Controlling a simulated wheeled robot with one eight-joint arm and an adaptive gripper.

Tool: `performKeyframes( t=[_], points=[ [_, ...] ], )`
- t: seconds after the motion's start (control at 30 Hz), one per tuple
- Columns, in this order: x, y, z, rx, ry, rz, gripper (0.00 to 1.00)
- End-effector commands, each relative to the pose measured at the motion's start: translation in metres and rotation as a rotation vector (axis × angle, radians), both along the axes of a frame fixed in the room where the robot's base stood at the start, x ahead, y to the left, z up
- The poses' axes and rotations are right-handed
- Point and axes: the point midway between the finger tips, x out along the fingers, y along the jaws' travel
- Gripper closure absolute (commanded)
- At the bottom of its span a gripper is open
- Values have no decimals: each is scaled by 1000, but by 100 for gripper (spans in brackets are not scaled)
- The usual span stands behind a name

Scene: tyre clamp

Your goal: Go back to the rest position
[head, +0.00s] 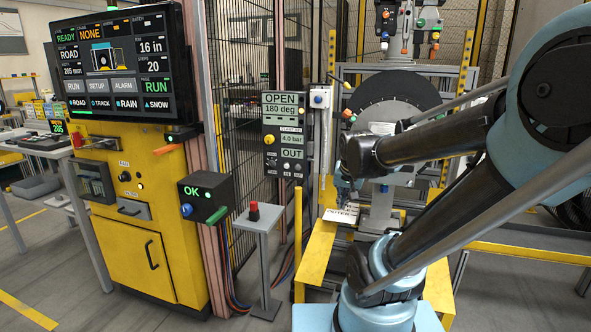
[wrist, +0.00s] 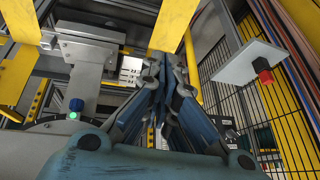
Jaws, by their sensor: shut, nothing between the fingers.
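My gripper shows in the wrist view (wrist: 166,72), its dark blue fingers drawn together with nothing held between them. In the head view my arm reaches in from the right and bends toward the yellow stand (head: 317,255). The gripper is small there, partly hidden by my own links, in front of the tyre machine. A black round tyre (head: 385,90) stands upright behind my arm, its right and lower parts covered. The clamp panel (head: 285,136) left of it reads OPEN, 180 deg, 4.0 bar and OUT.
A yellow console (head: 150,225) with a screen (head: 118,62) stands at left. A green-lit OK box (head: 205,198) is beside it. A grey pedestal (head: 262,224) carries a red button (head: 254,211), also in the wrist view (wrist: 263,70). Mesh fencing (head: 245,70) stands behind. Floor is clear at front left.

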Motion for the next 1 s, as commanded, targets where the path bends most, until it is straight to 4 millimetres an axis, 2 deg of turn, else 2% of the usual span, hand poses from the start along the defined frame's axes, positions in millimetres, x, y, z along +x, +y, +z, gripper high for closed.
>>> performKeyframes(
  t=[0.03, 0.3, 0.5, 0.67, 1.0],
  points=[
    [-17, -7, -6, -16, 28, 16, 100],
    [-99, -28, -39, -84, 183, 137, 100],
    [-139, -35, -56, -102, 262, 207, 100],
    [-151, -37, -61, -107, 286, 231, 100],
    [-151, -37, -61, -107, 287, 233, 100]
  ],
)
